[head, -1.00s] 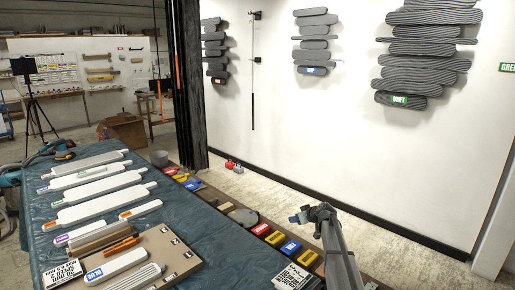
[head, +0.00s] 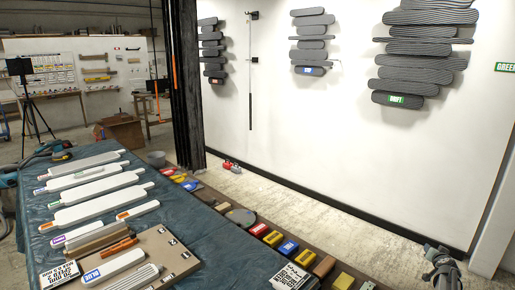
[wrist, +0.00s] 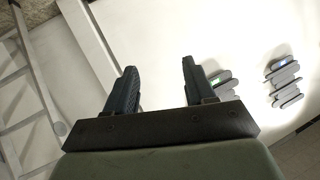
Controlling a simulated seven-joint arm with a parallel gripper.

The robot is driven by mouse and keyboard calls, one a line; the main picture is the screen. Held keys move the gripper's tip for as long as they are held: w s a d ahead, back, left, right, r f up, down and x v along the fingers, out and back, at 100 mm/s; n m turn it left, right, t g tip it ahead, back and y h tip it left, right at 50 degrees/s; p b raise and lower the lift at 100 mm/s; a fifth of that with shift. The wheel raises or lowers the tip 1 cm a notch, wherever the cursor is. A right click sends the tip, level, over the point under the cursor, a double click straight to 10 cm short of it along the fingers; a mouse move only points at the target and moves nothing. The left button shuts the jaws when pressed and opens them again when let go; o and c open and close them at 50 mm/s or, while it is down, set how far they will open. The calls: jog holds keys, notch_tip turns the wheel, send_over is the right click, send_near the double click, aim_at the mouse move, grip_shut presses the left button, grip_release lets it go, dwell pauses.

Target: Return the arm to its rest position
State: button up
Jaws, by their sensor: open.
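My gripper (wrist: 158,84) shows in the wrist view with its two dark fingers spread apart. Nothing is between them. Behind them are the white wall and tilted grey wall reliefs (wrist: 285,82). In the head view, my arm (head: 443,268) is at the lower right corner, in front of the floor and the wall base. It is clear of the table, and the fingers cannot be made out there.
A table with a dark blue cover (head: 215,250) fills the lower left, with several white paddle-like boards (head: 100,207) on it. Coloured blocks (head: 273,238) line its right edge. Grey slat reliefs (head: 415,60) hang on the wall.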

jog(key=s+d+f+m+g+h, duration=0.1)
jog(key=s+d+f+m, duration=0.2)
jog(key=s+d, duration=0.4)
jog(key=s+d+f+m+g+h, duration=0.1)
jog(key=s+d+f+m, duration=0.2)
jog(key=s, duration=0.6)
jog(key=s+a+f+m+g+y, duration=0.1)
jog(key=s+a+f+g+y, duration=0.25)
jog(key=s+a+f, duration=0.35)
jog(key=s+a+f+g+y, duration=0.2)
jog(key=s+a+f+y, duration=0.25)
jog(key=a+f, duration=0.4)
jog(key=s+a+f+m+g+y, duration=0.35)
jog(key=s+a+g, duration=0.45)
jog(key=s+a, duration=0.9)
jog(key=s+a+f+n+g+h, duration=0.1)
jog(key=s+a+n, duration=0.3)
jog(key=a, duration=0.8)
jog(key=s+a+f+n+g+h, duration=0.1)
jog(key=s+a+f+n, duration=0.2)
jog(key=a+n, duration=0.5)
jog(key=s+a+f+n+g+h, duration=0.1)
jog(key=s+a+f+n, duration=0.3)
jog(key=a, duration=1.1)
jog(key=n, duration=0.3)
jog(key=shift+s+a, duration=0.3)
